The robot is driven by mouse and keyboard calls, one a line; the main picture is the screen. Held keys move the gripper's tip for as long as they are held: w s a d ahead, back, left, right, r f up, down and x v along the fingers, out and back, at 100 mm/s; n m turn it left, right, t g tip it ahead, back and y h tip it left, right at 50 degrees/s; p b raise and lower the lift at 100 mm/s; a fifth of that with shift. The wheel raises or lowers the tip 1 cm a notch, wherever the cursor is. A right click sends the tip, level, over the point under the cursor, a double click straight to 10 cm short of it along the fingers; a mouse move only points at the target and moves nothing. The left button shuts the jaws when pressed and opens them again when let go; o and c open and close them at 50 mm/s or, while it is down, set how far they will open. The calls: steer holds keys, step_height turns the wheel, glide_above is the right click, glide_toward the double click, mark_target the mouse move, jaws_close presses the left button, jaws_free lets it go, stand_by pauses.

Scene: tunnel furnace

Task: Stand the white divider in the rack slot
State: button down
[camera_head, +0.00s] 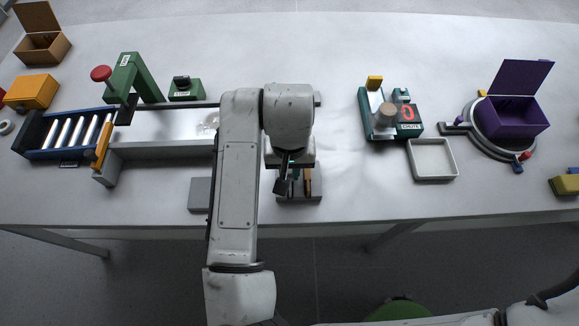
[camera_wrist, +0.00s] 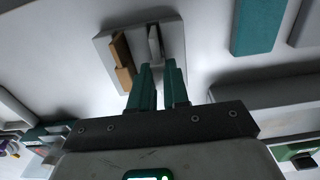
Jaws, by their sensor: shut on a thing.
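The rack is a small grey block (camera_head: 300,197) on the table below my wrist in the head view. It also shows in the wrist view as a grey base (camera_wrist: 174,35). A brown divider (camera_wrist: 122,60) stands at the rack's left side there. My gripper (camera_wrist: 157,70) has its two teal fingers shut on the white divider (camera_wrist: 154,40), which reaches from between the fingertips over the rack. Whether its lower edge is inside a slot cannot be told. In the head view my gripper (camera_head: 285,180) is at the rack, and the white divider is mostly hidden.
A grey block (camera_head: 200,194) lies left of the rack, near the front edge. A conveyor with rollers (camera_head: 68,135) is at left. A teal device (camera_head: 385,120), a white tray (camera_head: 432,159) and a purple box (camera_head: 512,117) are at right. Table between rack and tray is clear.

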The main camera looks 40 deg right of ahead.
steer(key=shift+f, duration=0.1)
stand_by(0.3)
steer(key=c, duration=0.7)
jaws_free()
steer(key=shift+r+p, duration=3.35)
steer(key=shift+r, duration=0.95)
